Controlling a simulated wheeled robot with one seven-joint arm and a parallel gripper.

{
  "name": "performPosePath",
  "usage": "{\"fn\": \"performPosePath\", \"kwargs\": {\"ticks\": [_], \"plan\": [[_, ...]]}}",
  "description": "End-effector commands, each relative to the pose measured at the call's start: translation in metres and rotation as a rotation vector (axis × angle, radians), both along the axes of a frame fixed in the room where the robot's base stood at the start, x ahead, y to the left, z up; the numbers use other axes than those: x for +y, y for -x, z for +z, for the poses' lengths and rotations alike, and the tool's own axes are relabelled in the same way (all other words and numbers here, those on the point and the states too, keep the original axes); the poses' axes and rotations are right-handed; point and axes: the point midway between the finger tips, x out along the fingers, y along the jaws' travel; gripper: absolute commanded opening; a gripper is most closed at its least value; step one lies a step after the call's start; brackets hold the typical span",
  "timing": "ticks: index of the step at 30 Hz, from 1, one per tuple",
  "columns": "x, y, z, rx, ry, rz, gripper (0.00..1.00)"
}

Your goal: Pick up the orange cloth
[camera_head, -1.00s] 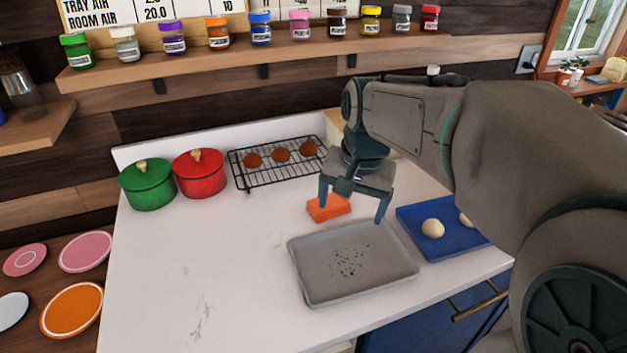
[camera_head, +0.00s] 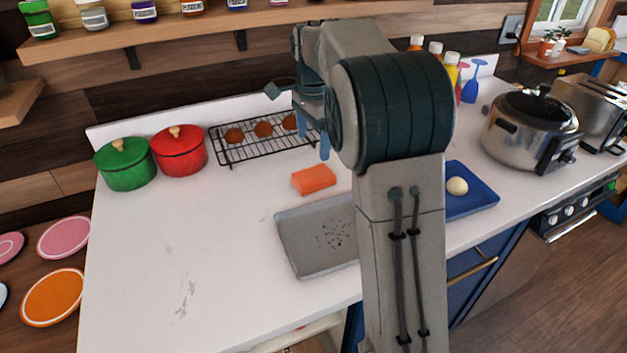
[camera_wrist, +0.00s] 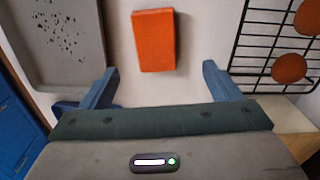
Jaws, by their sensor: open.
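The orange cloth (camera_head: 313,179) is a folded block lying flat on the white counter, between the wire rack and the grey tray. In the wrist view the cloth (camera_wrist: 154,40) lies ahead of my gripper (camera_wrist: 160,80), roughly centred between its two blue fingers but beyond the tips. The fingers are wide apart with nothing between them. In the head view my gripper (camera_head: 312,140) is above the counter behind the cloth, near the rack's right end, and is partly hidden by my arm.
A grey tray (camera_head: 294,250) with dark specks lies in front of the cloth. A black wire rack (camera_head: 232,158) holds brown round items behind it. A blue board (camera_head: 478,186) with a pale ball is to the right. Green (camera_head: 126,170) and red (camera_head: 180,156) pots stand left.

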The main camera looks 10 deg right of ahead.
Motion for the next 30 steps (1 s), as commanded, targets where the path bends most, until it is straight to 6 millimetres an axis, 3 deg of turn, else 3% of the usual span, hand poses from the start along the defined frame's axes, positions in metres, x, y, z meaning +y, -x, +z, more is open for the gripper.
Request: {"fn": "performPosePath", "kwargs": {"ticks": [4, 13, 21, 30], "plan": [[0.000, 0.001, -0.029, 0.003, 0.000, 0.001, 0.85], [0.000, 0.002, -0.054, 0.000, 0.000, 0.001, 0.85], [0.000, 0.008, -0.092, 0.001, 0.000, 0.002, 0.85], [0.000, 0.008, -0.098, -0.001, 0.000, 0.002, 0.85]]}}
